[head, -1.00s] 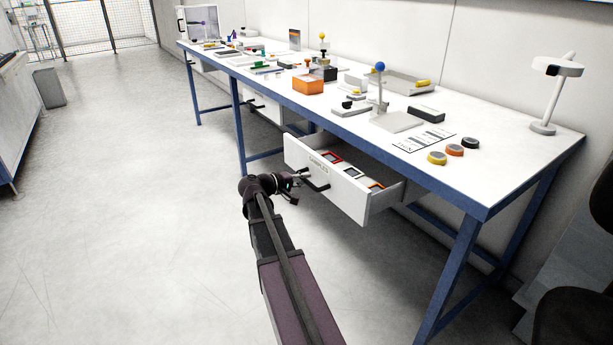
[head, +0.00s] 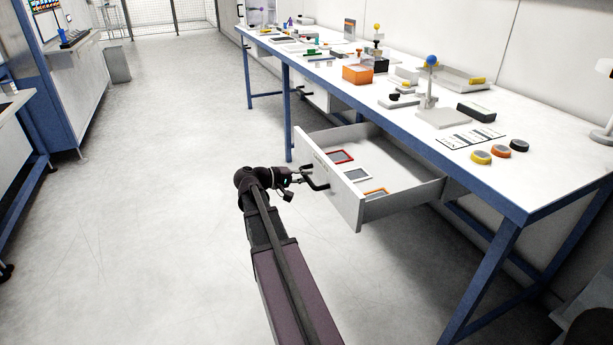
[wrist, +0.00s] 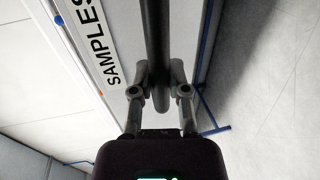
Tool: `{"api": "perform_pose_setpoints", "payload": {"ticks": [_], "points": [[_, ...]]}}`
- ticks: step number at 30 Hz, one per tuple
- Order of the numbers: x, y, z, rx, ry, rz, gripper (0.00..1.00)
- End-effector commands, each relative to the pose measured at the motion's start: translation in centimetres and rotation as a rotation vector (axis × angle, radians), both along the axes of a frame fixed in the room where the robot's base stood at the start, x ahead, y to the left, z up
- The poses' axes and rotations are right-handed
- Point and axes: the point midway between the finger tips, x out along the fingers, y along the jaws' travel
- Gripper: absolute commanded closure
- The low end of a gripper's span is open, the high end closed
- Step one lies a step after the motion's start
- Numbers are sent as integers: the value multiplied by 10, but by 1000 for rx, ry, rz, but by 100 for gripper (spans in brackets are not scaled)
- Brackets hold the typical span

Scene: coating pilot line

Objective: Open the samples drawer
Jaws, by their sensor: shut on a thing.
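The samples drawer (head: 336,190) is a white drawer under the workbench, and it stands well out from the bench. Inside it lie a red-framed piece (head: 341,157), a grey-framed piece (head: 357,175) and an orange-framed piece (head: 376,193). Its dark bar handle (head: 314,178) is on the front. My gripper (head: 299,178) is at the handle. In the wrist view my gripper (wrist: 160,98) has its two fingers closed around the dark handle bar (wrist: 157,45), beside the drawer front (wrist: 120,15) with its SAMPLES lettering.
The white workbench (head: 540,175) on blue legs holds an orange box (head: 357,75), a stand with a blue ball (head: 431,62) and several round coloured pieces. A grey bin (head: 119,71) stands far left. The floor left of my arm is clear.

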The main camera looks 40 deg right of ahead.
Motion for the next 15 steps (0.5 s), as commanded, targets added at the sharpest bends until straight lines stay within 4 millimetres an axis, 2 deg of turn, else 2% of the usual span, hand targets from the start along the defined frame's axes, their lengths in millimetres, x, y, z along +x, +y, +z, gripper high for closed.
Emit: {"api": "perform_pose_setpoints", "payload": {"ticks": [11,12,15], "points": [[-6,-11,0,0,-1,-16,100],[-6,-12,0,0,-1,-16,70],[-7,-12,0,0,-1,-18,43]]}}
